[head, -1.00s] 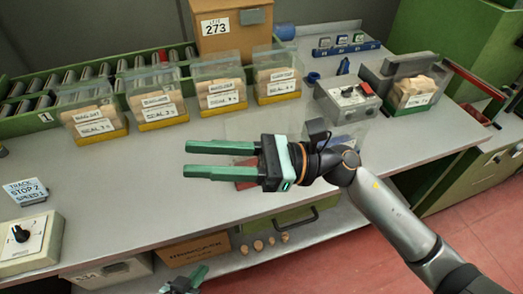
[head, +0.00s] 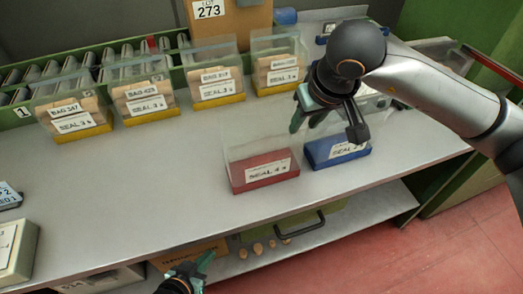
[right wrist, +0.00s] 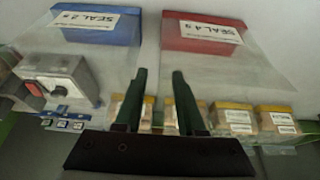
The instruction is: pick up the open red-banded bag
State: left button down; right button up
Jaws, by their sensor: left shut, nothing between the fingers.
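The open red-banded bag (head: 265,170) stands on the bench's front part, clear above a red base band with a white label. It looks empty. In the right wrist view its red band (right wrist: 203,38) is at the upper right. My right gripper (head: 308,120) is open and empty, fingers pointing down, above and right of the red-banded bag, near the blue-banded bag (head: 337,152). In the right wrist view the gripper fingers (right wrist: 160,72) stand apart; whether they touch clear film I cannot tell. My left gripper (head: 200,264) is shut and empty, low at the bottom, below the bench front.
A cardboard box (head: 235,15) stands behind. A grey control box (right wrist: 55,80) shows in the right wrist view. The bench's left middle is clear.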

aim_at(295, 140)
jog(key=x, duration=0.9)
jog(key=shift+s+d+f, duration=0.1)
jog(key=shift+f, duration=0.05)
grip_shut()
dwell(1.2)
